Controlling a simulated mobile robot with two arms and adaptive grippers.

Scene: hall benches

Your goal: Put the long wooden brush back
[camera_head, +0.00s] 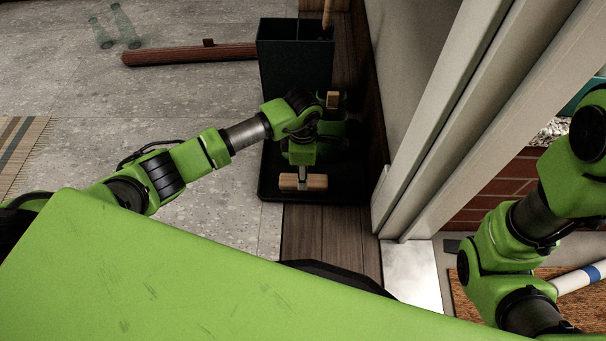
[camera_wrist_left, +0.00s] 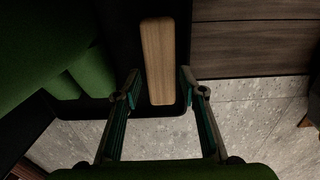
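A long wooden brush (camera_head: 317,182) lies crosswise over the black floor tray (camera_head: 350,187) in the head view. In the left wrist view the wooden piece (camera_wrist_left: 157,55) runs lengthwise between my fingers. My left gripper (camera_head: 302,176) points down over it, and in the wrist view the gripper (camera_wrist_left: 158,85) is open, with a finger on each side and small gaps to the wood. The brush's underside is hidden. My right arm shows at the right, but its gripper is out of view.
A tall black holder (camera_head: 283,75) stands behind, with a wooden handle (camera_head: 328,14) rising from it. A reddish-brown roll (camera_head: 185,55) and glass bottles (camera_head: 124,25) lie at the upper left. A wall and door frame (camera_head: 460,120) bound the right. The grey floor at left is mostly clear.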

